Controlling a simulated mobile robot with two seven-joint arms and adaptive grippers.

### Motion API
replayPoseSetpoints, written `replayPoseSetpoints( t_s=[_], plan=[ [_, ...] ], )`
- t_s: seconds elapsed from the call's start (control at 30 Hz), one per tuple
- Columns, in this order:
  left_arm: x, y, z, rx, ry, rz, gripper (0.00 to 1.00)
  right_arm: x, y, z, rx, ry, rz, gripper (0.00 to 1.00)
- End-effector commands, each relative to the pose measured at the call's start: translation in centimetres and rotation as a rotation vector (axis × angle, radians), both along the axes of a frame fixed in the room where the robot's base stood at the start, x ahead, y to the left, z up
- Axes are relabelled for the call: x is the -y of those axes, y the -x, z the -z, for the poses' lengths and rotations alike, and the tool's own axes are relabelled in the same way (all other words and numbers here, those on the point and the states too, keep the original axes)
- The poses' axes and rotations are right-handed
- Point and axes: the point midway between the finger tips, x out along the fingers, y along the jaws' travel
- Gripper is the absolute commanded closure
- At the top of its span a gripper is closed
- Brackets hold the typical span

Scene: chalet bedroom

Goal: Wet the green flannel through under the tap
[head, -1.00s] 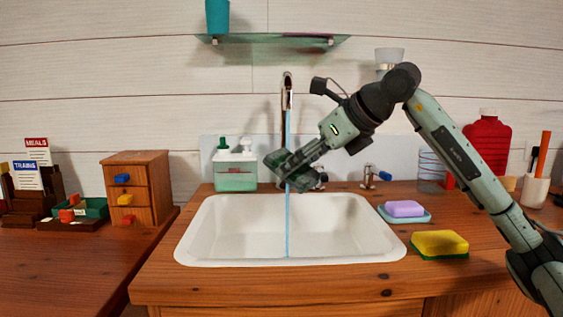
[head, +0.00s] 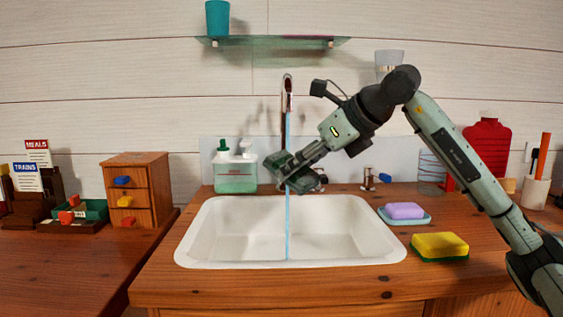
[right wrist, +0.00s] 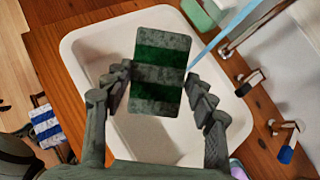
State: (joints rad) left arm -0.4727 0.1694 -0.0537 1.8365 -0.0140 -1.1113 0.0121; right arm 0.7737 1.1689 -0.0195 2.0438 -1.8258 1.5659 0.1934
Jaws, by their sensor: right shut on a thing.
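The green flannel (right wrist: 160,75) is a flat piece with dark green and mottled grey bands. It is held between the fingers of my right gripper (right wrist: 160,98) over the white basin (right wrist: 75,50). In the head view my right gripper (head: 290,170) is shut on it, above the back part of the basin (head: 190,245). Water (head: 288,225) runs in a thin stream from the tap (head: 288,82) into the basin, crossing the gripper's end in the picture. In the right wrist view the stream (right wrist: 218,38) reaches the flannel's right edge; I cannot tell if it touches. My left gripper is not in view.
Two tap handles (right wrist: 250,82) stand behind the basin. A soap dispenser (head: 236,172) is at the back left. A purple soap (head: 405,211) on a dish and a yellow sponge (head: 440,245) lie right of the basin. A shelf (head: 270,40) hangs above.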

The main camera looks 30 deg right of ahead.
Motion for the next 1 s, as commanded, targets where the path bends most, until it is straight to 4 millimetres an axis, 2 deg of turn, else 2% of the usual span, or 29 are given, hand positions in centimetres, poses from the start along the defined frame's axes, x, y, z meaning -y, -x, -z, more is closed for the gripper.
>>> replayPoseSetpoints(
  t_s=[0.17,0.7,1.0],
  plan=[
    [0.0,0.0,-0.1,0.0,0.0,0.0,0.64,-0.1,0.2,-0.3,0.002,0.001,0.0,0.67],
    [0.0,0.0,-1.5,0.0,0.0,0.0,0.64,-1.9,3.8,-3.7,0.002,0.001,0.0,0.67],
    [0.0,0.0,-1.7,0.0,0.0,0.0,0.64,-2.3,4.5,-4.0,0.001,0.0,0.0,0.67]
  ],
)
